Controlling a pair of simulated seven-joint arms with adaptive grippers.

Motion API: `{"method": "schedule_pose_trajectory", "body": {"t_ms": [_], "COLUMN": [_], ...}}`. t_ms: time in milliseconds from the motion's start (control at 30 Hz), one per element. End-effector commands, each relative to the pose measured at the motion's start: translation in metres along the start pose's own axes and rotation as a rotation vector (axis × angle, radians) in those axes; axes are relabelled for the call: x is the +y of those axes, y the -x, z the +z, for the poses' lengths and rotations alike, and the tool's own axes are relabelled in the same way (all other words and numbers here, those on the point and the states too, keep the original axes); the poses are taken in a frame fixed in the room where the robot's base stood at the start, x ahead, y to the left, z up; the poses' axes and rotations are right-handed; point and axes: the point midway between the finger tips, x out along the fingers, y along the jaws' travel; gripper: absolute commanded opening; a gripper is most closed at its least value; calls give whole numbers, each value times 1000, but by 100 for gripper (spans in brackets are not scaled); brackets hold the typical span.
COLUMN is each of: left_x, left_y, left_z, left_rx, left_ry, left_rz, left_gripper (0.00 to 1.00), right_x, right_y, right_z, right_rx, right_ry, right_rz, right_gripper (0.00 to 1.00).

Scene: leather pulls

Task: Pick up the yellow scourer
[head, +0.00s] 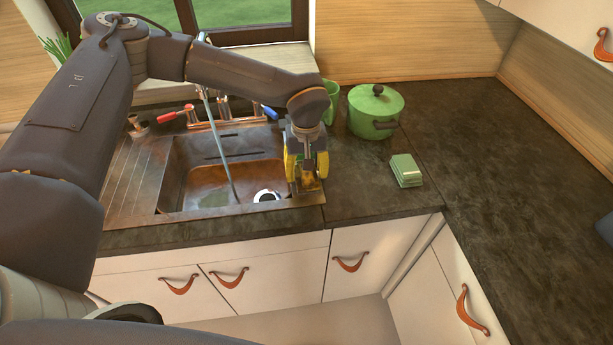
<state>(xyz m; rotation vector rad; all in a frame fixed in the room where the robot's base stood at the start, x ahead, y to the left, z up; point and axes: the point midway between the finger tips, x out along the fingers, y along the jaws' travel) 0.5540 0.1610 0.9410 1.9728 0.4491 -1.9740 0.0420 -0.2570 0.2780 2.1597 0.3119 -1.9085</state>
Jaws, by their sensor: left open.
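My left gripper (307,172) comes down from above at the right rim of the sink, with its jaws open. A small yellow patch, which looks like the yellow scourer (311,185), shows low between the fingers on the counter edge of the sink. The fingers cover most of it, and I cannot tell whether they touch it. My right gripper is not in view.
A green lidded pot (375,112) and a green block (406,170) stand to the right. The right counter (500,190) is mostly clear.

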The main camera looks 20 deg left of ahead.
Motion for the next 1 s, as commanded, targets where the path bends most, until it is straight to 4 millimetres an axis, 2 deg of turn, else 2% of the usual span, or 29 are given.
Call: {"method": "schedule_pose_trajectory", "body": {"t_ms": [233, 700, 1000], "left_x": [0, 0, 0], "left_y": [-1, -1, 0], "left_z": [0, 0, 0], "left_rx": [0, 0, 0], "left_ry": [0, 0, 0], "left_rz": [0, 0, 0], "left_gripper": [56, 1, 0], "right_x": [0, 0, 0], "right_y": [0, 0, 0], "right_z": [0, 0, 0], "right_rx": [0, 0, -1], "right_ry": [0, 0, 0], "right_rz": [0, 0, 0], "right_gripper": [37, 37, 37]}}
